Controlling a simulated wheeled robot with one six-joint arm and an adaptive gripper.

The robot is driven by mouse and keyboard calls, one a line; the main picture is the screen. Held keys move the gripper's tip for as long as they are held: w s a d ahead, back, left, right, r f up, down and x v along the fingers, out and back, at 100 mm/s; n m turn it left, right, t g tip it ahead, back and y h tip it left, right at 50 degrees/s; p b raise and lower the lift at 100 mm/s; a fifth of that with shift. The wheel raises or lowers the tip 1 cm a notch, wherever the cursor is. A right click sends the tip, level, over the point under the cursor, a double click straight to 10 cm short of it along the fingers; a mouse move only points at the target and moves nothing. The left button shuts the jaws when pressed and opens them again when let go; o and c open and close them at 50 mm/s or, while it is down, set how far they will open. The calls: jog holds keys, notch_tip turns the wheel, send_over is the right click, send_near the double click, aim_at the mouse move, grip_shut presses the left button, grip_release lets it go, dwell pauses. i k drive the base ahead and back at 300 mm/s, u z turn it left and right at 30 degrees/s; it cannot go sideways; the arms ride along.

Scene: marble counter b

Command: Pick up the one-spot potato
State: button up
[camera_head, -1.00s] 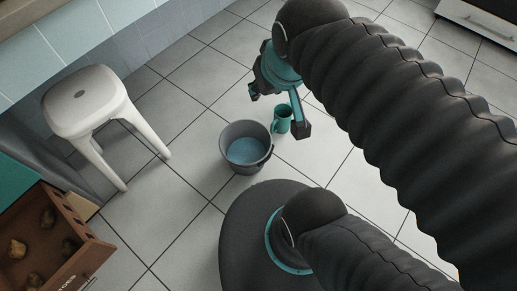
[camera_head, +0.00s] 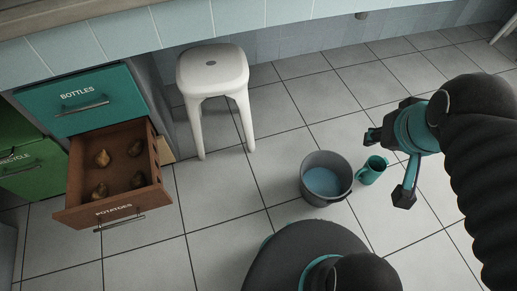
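Several brown potatoes lie in an open brown drawer (camera_head: 158,190) labelled POTATOES, at the left. One potato (camera_head: 102,158) is at the back left, one (camera_head: 135,148) at the back right, one (camera_head: 99,191) at the front left and one (camera_head: 138,181) at the front right. They are too small for me to tell which has one spot. My gripper (camera_head: 387,166) is at the right, far from the drawer, above the floor near a teal mug. Its fingers are spread apart, with nothing seen held.
A teal BOTTLES drawer (camera_head: 80,100) is shut above the potato drawer. A green cabinet (camera_head: 35,168) is at the far left. A white stool (camera_head: 212,70), a grey bucket (camera_head: 326,178) with blue inside and a teal mug (camera_head: 372,170) stand on the tiled floor. Floor between drawer and bucket is clear.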

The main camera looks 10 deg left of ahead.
aim_at(100, 193)
jog(key=u, duration=3.3)
jog(key=i, duration=0.75)
jog(key=z, duration=2.15)
